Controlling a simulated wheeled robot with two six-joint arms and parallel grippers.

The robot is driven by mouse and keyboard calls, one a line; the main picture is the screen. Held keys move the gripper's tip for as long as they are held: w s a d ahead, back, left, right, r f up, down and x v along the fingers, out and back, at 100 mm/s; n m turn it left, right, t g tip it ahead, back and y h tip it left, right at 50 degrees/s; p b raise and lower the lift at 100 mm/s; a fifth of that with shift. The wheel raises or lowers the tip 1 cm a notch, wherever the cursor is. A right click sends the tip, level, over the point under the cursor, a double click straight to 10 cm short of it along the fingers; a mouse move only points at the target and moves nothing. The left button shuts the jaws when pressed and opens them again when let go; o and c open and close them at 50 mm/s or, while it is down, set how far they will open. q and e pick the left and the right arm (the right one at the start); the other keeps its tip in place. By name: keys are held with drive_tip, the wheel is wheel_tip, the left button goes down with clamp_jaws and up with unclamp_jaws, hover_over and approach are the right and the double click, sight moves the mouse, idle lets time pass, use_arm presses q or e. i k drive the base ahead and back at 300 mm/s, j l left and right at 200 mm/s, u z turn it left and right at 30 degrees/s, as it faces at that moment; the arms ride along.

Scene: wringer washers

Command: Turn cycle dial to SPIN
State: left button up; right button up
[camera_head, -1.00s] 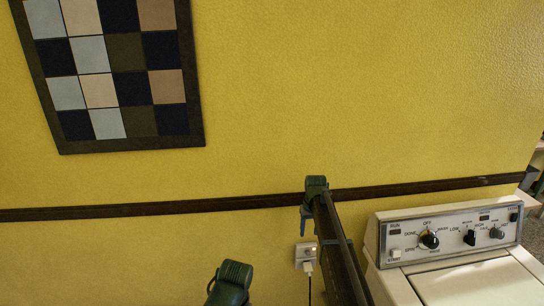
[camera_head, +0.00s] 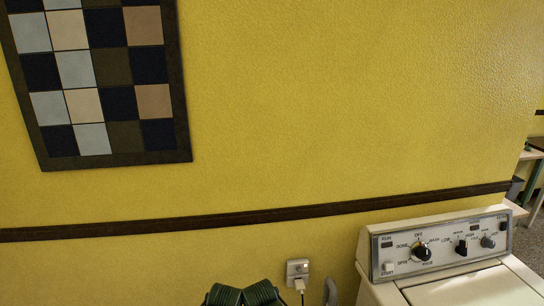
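The cycle dial (camera_head: 421,252) is a round black knob at the left of the washer's control panel (camera_head: 440,244), at the lower right. Labels around it read OFF at the top, DONE at upper left, SPIN at lower left, and WASH and RINSE on the right and below. A light mark shows near its upper left edge, but its exact setting is too small to tell. Neither gripper is in view, and nothing of mine touches the dial.
The cream washer (camera_head: 475,288) stands against the yellow wall (camera_head: 330,100). Two smaller black and grey knobs sit right of the dial, with a START button (camera_head: 388,267) below left. A wall outlet (camera_head: 298,268) with a plug is left of the washer. A checkered picture (camera_head: 95,85) hangs above.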

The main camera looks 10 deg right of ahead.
sight(420, 252)
drive_tip(key=k+j+z, duration=0.15)
drive_tip(key=z, duration=1.3)
